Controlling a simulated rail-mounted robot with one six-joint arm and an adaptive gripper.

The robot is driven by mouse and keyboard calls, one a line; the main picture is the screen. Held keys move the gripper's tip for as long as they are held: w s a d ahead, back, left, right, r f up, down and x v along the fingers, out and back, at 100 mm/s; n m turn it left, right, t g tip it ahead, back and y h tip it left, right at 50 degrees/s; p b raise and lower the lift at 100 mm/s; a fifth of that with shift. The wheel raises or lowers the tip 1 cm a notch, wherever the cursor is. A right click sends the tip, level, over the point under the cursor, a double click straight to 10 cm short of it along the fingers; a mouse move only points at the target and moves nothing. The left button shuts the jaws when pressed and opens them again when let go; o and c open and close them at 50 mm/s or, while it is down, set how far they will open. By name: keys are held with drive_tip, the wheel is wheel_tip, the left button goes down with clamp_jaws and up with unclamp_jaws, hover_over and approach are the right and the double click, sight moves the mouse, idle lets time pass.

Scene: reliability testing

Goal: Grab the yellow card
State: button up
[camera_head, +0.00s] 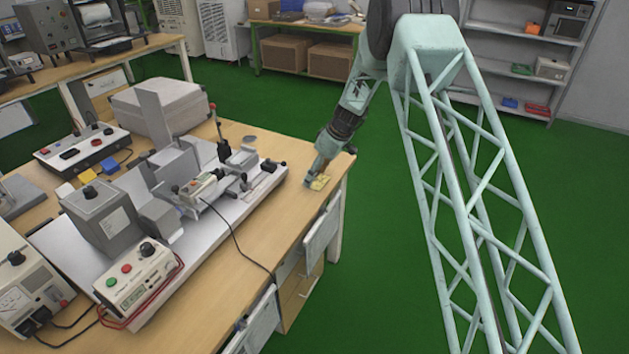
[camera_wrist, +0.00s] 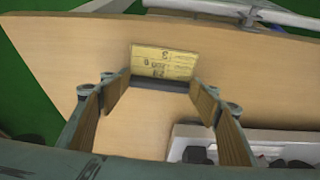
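The yellow card (camera_wrist: 165,62), with dark printed marks, is at the wooden table's edge area in the wrist view. In the head view, the yellow card (camera_head: 321,183) shows at the table's right end, partly hidden by my gripper (camera_head: 312,182). In the wrist view my gripper (camera_wrist: 161,88) is open, with its fingers apart on the left and right and nothing held between them. The card is just beyond the fingertips, roughly centred between them. A dark strip runs along the card's near edge. I cannot tell whether a fingertip touches the card.
The wooden table (camera_head: 258,226) carries a grey-white base plate (camera_head: 226,220) with a test rig, left of my gripper. A black cable crosses the table's front part. A control box with buttons (camera_head: 138,280) stands near the front left. Bare tabletop surrounds the card.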

sight(316, 180)
drive_tip(key=shift+c, duration=0.9)
drive_tip(key=shift+r, duration=0.15)
wheel_tip(316, 180, up, 18)
drive_tip(key=p, duration=0.2)
drive_tip(key=shift+p, duration=0.35)
drive_tip(key=shift+d, duration=0.15)
